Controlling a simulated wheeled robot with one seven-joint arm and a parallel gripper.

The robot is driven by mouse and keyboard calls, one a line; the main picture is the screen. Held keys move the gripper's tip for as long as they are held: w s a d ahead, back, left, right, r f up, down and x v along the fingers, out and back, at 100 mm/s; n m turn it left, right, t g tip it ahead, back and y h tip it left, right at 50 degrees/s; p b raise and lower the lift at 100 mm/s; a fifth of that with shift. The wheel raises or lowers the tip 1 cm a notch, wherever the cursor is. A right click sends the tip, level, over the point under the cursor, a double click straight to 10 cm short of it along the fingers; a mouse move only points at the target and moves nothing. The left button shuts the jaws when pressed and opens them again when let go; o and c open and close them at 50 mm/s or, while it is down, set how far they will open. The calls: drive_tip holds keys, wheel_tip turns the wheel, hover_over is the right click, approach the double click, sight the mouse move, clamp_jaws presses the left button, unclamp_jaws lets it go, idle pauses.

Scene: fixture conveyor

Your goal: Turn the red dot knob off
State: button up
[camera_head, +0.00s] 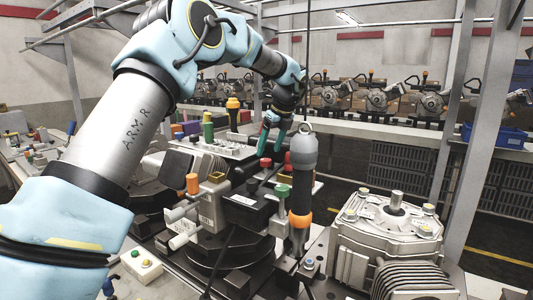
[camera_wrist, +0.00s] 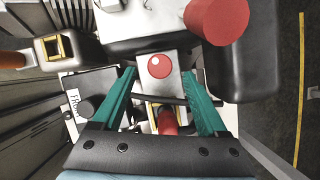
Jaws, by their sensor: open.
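My gripper (camera_wrist: 159,74) is open, its two teal fingers apart. In the wrist view, a round red dot (camera_wrist: 160,66) with a bright highlight sits on a pale metal piece between the fingertips. I cannot tell whether it is the knob itself or a mark on it, nor its turn position. A red cylindrical part (camera_wrist: 168,122) lies between the fingers, closer to the palm. In the head view, my gripper (camera_head: 272,143) points down above the fixture, over a small red knob (camera_head: 265,163). I see no clear contact.
A large red cylinder (camera_wrist: 217,20) stands on a dark block right of the fingers. A hanging grey-and-orange tool (camera_head: 302,180) is close to the gripper's right. A green knob (camera_head: 282,191) and an orange handle (camera_head: 192,183) are nearby. A metal gearbox (camera_head: 390,225) stands front right.

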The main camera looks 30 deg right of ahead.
sight(266, 159)
drive_tip(key=shift+p+x, duration=0.45)
drive_tip(key=shift+x, duration=1.55)
drive_tip(key=shift+c, duration=0.3)
clamp_jaws()
